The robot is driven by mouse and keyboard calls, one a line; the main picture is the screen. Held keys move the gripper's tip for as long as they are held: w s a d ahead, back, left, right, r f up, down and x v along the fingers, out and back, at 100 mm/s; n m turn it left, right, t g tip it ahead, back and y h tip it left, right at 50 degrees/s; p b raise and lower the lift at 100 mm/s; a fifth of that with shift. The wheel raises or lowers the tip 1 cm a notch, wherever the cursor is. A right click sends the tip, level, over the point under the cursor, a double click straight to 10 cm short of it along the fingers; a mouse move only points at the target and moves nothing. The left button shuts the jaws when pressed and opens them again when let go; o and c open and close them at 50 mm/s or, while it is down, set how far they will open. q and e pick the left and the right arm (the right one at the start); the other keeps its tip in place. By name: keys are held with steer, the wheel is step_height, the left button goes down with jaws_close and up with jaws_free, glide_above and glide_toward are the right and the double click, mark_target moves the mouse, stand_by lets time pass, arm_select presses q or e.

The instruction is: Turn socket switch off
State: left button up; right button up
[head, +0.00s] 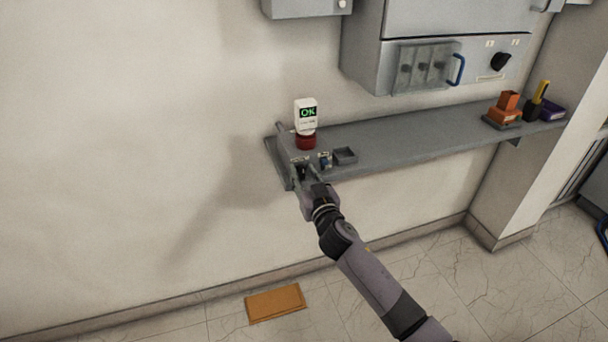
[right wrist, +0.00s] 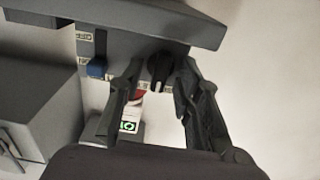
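A grey socket box (head: 297,156) sits at the left end of the wall shelf. In the right wrist view, which is upside down, a black rotary knob (right wrist: 158,72) shows on its front. A blue switch part (right wrist: 97,67) is beside the knob, near a label (right wrist: 84,38) that seems to read OFF. My right gripper (head: 304,176) is at the box front. In the wrist view its open fingers (right wrist: 160,85) stand on either side of the knob; I cannot tell whether they touch it. A white tester (head: 306,114) with a red base shows green OK. My left gripper is out of view.
The grey shelf (head: 415,140) runs right along the wall, mostly bare. An electrical cabinet (head: 390,30) hangs above. An orange-brown board (head: 276,303) lies on the floor.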

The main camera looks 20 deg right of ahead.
jaws_close()
steer(key=shift+n, duration=0.4)
steer(key=n, duration=0.3)
steer(key=shift+a, duration=0.1)
steer(key=n, duration=0.3)
steer(key=shift+n, duration=0.3)
steer(key=n, duration=0.5)
steer(key=shift+a+f+n+p, duration=0.1)
steer(key=shift+n+p, duration=0.2)
steer(key=shift+p, duration=0.1)
steer(key=n, duration=0.4)
steer(key=shift+f+n, duration=0.15)
steer(key=shift+n, duration=0.25)
